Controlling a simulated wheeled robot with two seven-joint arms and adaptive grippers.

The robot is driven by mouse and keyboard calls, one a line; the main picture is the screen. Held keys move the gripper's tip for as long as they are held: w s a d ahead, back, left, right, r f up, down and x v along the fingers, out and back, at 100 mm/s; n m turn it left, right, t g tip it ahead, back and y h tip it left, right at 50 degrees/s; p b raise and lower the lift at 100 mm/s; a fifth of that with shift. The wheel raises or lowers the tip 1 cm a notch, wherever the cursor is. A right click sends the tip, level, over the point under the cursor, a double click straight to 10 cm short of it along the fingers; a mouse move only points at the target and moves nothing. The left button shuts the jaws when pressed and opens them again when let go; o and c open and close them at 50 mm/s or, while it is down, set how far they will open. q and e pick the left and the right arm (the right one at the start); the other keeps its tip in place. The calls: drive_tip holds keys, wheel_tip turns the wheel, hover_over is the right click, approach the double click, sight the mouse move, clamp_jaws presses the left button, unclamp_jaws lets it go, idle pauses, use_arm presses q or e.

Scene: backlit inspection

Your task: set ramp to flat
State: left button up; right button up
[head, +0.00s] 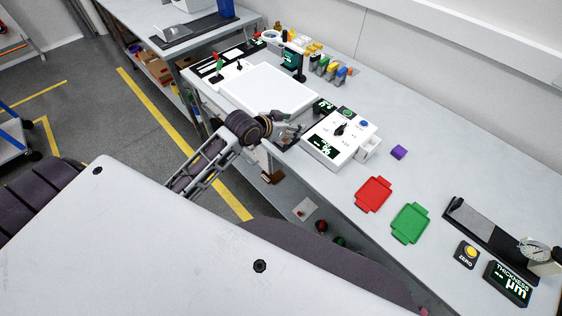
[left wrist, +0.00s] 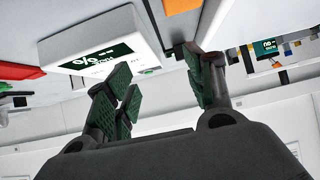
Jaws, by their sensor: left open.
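A white control box (head: 338,138) stands on the bench in the middle of the head view. On top it has a black knob (head: 340,129), a green button (head: 347,113), a blue button (head: 363,124) and a dark display (head: 326,149) with a percent sign. The small labels around the knob are too small to read. My left gripper (head: 296,135) is at the left side of the box, apart from the knob. In the left wrist view my left gripper (left wrist: 165,88) is open and empty, and the control box (left wrist: 103,40) shows beyond it.
A white light panel (head: 268,88) lies behind my left gripper. A purple block (head: 399,152), a red tray (head: 373,194) and a green tray (head: 410,223) lie right of the box. A thickness gauge (head: 490,236) stands at far right. Several coloured blocks line the back.

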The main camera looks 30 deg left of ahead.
use_arm(q)
drive_tip(key=shift+s+d+f+n+g+y, duration=0.25)
drive_tip(key=shift+s+f+g, duration=0.25)
drive_tip(key=shift+s+f, duration=1)
drive_tip(key=shift+s+d+f+g+y, duration=0.1)
drive_tip(key=shift+s+f+g+y, duration=0.35)
drive_tip(key=shift+s+f, duration=1.05)
drive_tip(key=shift+s+d+f+n+g+y, duration=0.2)
drive_tip(key=shift+s+f+g, duration=0.35)
drive_tip(key=shift+s+f, duration=0.95)
drive_tip(key=shift+s+r, duration=0.3)
drive_tip(key=s+g+y, duration=0.1)
drive_tip(key=s+g, duration=0.2)
drive_tip(key=s, duration=1)
drive_tip(key=s+f+g, duration=0.1)
drive_tip(key=s+f, duration=0.1)
drive_tip(key=f, duration=1.4)
drive_tip(key=s+f+g, duration=0.1)
drive_tip(key=s+f, duration=0.1)
drive_tip(key=f, duration=1.4)
drive_tip(key=s+a+f, duration=0.2)
drive_tip(key=s+f, duration=0.8)
drive_tip(key=s, duration=0.1)
drive_tip(key=s+a+f+g, duration=0.1)
drive_tip(key=s+f, duration=0.9)
drive_tip(key=s, duration=0.1)
drive_tip(key=shift+s+a+f+n+y, duration=0.2)
drive_tip(key=shift+a+f+n+y, duration=0.15)
drive_tip(key=shift+y, duration=0.05)
